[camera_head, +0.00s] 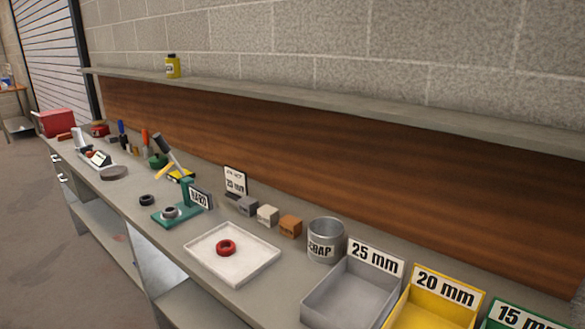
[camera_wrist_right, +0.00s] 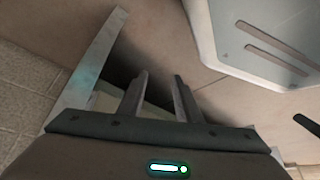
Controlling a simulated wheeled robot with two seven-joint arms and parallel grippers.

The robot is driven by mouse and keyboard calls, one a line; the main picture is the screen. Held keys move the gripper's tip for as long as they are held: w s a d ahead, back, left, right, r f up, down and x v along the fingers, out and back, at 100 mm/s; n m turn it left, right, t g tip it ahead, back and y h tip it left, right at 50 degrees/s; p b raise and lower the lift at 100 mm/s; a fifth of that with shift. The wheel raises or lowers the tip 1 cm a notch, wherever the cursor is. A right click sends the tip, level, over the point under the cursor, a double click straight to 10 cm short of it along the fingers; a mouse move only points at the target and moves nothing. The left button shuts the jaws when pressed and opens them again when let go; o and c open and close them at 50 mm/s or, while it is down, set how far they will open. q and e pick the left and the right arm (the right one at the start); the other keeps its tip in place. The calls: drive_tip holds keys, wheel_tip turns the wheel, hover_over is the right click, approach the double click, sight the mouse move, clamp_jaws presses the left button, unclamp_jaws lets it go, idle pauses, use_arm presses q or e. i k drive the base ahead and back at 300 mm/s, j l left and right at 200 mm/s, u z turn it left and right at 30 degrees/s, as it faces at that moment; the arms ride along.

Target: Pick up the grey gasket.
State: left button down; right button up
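In the head view, a small grey ring (camera_head: 170,212), which looks like the grey gasket, sits on the base of a green stand (camera_head: 172,219) with a "HARD" sign (camera_head: 200,196). A dark ring (camera_head: 147,200) lies on the bench just left of the stand. A red ring (camera_head: 226,247) lies in a white tray (camera_head: 268,262). My right gripper (camera_wrist_right: 160,77) shows in the right wrist view with its two fingers apart and nothing between them. It is away from the rings, and neither gripper shows in the head view.
The long grey bench (camera_head: 110,188) holds a scrap can (camera_head: 325,243), a grey 25 mm bin (camera_head: 345,296), a yellow 20 mm bin (camera_head: 428,312) and several small blocks. Tools crowd its far left part. A shelf (camera_head: 300,98) with a yellow bottle (camera_head: 172,67) runs above.

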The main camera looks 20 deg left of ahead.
sight(169, 211)
drive_tip(key=j+u, duration=0.35)
drive_tip(key=j, duration=0.15)
drive_tip(key=j+u, duration=0.35)
drive_tip(key=j, duration=0.15)
drive_tip(key=k, duration=0.05)
